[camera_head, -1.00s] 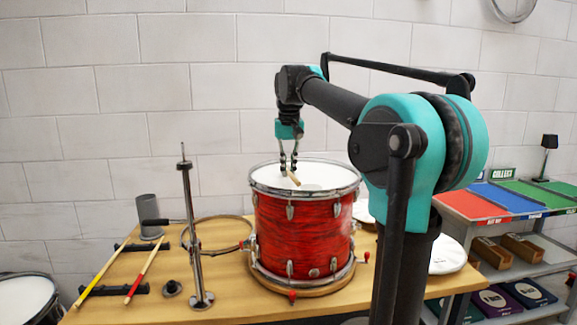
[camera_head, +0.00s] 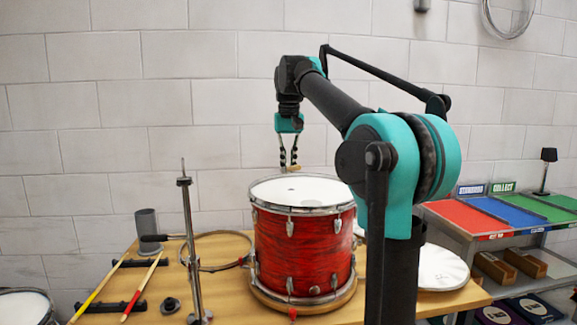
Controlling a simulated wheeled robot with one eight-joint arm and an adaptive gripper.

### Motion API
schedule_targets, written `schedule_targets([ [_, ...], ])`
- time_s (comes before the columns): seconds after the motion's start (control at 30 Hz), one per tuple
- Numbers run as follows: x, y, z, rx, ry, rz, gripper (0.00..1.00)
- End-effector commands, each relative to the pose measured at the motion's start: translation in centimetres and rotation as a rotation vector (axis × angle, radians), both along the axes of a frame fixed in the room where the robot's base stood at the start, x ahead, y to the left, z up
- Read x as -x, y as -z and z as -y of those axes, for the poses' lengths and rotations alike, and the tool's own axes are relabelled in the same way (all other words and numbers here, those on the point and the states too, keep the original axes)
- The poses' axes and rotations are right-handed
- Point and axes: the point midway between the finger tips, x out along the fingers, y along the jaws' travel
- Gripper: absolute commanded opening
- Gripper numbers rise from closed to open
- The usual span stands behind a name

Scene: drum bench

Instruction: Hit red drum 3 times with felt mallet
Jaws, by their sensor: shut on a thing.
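The red drum (camera_head: 304,248) stands upright on a round wooden base on the bench, its white skin (camera_head: 325,190) facing up. My gripper (camera_head: 289,166) hangs above the back part of the skin, pointing down. Its fingers are shut on a short tan wooden piece (camera_head: 294,169), seemingly the handle of the felt mallet. The felt head cannot be made out. The tan piece appears clear of the skin. A small dark spot lies on the skin below my gripper.
A metal stand (camera_head: 190,245) rises left of the drum. Two drumsticks (camera_head: 141,286) rest on black holders, with a grey cup (camera_head: 147,223) behind. A hoop (camera_head: 218,234) lies beside the drum. A shelf with coloured mats (camera_head: 470,217) stands at right.

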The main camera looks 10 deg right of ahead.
Motion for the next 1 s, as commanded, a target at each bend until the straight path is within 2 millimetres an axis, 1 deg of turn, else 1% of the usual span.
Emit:
schedule_targets([
  [0.1, -0.1, -0.1, 0.0, -0.001, 0.000, -0.029, 0.00],
  [0.37, -0.1, 0.0, 0.0, -0.001, 0.000, -0.033, 0.00],
  [0.47, -0.1, 1.2, 0.0, -0.001, 0.000, -0.033, 0.00],
  [0.6, 0.0, 4.2, 0.0, -0.001, 0.000, -0.033, 0.00],
  [0.7, 0.0, 5.7, 0.0, -0.001, 0.000, -0.033, 0.00],
  [0.8, 0.0, 6.2, 0.0, -0.001, 0.000, -0.033, 0.00],
  [1.0, -0.1, 6.2, 0.0, -0.001, 0.000, -0.033, 0.00],
])
